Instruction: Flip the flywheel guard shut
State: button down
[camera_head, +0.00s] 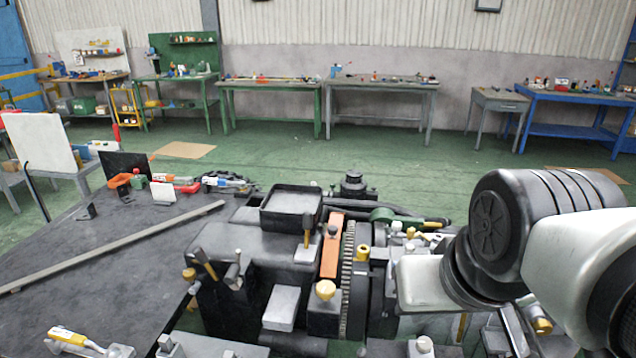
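A dark machine assembly stands in the lower middle of the head view. The toothed rim of a flywheel (347,280) shows edge-on in it, its teeth exposed. An orange plate (331,258) stands along the left side of the teeth; it may be the flywheel guard, but I cannot tell for sure.
A black-rimmed tray (290,209) sits on top of the machine, left of the orange plate. A dark bench top (110,270) with a long grey bar (120,245) and small tools lies to the left. Green floor (400,170) is open behind, with workbenches along the wall.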

aim_at(330, 254)
jog(key=j+z, duration=0.15)
jog(key=j, duration=0.5)
jog(key=j+z, duration=0.15)
jog(key=j, duration=0.5)
jog(key=k, duration=0.05)
